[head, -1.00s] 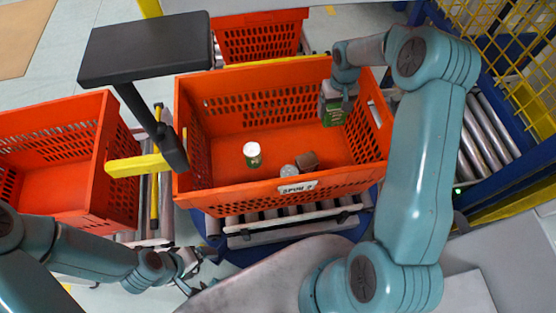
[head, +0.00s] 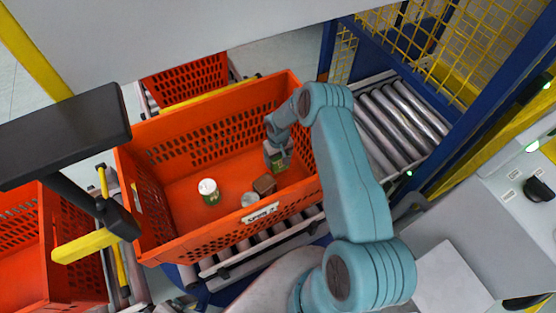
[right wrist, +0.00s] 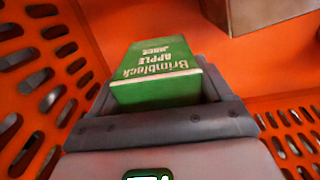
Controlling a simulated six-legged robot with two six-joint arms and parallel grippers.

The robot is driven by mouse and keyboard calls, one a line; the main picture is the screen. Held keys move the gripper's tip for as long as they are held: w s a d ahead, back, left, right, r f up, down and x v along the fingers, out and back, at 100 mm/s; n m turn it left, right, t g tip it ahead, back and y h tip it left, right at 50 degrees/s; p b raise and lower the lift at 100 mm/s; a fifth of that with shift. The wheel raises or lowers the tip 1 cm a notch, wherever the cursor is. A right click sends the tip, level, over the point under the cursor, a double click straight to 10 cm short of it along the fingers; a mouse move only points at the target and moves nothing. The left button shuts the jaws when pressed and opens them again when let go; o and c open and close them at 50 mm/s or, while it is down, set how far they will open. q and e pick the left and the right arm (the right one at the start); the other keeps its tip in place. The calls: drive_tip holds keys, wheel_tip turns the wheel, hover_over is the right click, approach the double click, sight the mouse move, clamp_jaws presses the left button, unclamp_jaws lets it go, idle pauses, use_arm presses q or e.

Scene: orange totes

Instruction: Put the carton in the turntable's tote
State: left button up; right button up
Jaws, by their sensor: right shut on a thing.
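The green apple juice carton (head: 281,162) is inside the orange tote (head: 160,250) on the turntable, near its right end. My right gripper (head: 277,148) is shut on the carton and reaches down into the tote. In the right wrist view the carton (right wrist: 158,78) sits between the jaws (right wrist: 160,112), its printed front in sight. I cannot tell whether its base touches the tote floor. My left gripper is out of view.
The tote also holds a white-lidded green jar (head: 208,190), a grey can (head: 250,199) and a brown box (head: 264,184) near the carton. Other orange totes stand at the left (head: 60,265) and back (head: 190,80). Rollers (head: 390,120) and yellow mesh (head: 450,45) lie at right.

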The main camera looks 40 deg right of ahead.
drive_tip(key=shift+f, duration=1)
drive_tip(key=shift+f, duration=0.1)
drive_tip(key=o, duration=1.2)
wheel_tip(320, 180, up, 12)
drive_tip(key=shift+r+b, duration=0.15)
drive_tip(key=shift+b, duration=0.25)
drive_tip(key=shift+r, duration=0.1)
